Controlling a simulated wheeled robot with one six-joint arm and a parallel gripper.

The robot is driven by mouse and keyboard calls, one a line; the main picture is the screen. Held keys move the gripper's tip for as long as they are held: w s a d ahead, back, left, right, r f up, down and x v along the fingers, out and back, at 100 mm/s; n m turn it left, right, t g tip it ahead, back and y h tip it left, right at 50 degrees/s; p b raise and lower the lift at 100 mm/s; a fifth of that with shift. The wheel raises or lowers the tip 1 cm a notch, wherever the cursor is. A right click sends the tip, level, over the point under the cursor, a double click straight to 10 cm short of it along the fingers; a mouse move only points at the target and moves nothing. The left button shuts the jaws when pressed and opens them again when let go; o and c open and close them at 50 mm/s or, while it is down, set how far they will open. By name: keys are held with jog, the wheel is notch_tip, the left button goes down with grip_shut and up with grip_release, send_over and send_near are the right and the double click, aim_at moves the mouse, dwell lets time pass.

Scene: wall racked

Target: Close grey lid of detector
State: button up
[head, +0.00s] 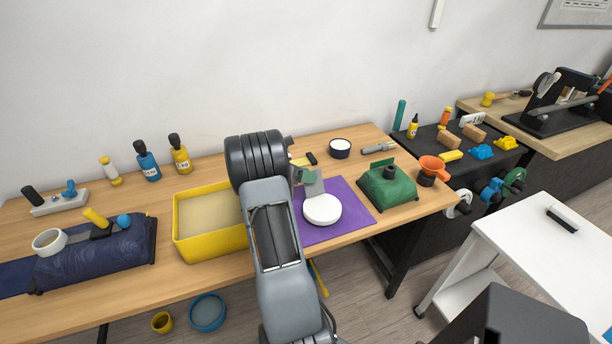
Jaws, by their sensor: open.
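A white round detector (322,210) lies on a purple mat (345,197) near the middle of the table. A flat grey lid (313,186) stands up at its back edge, raised and not lying over the white body. My gripper (297,174) is just left of the lid, mostly hidden behind my own arm. It is open. I cannot tell whether it touches the lid.
A yellow bin (211,246) stands left of my arm. A green case (387,187) and an orange funnel (434,166) stand right of the mat. The mat's right side is clear.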

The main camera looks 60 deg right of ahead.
grip_shut()
dwell(0.4)
jog(key=shift+s, duration=0.1)
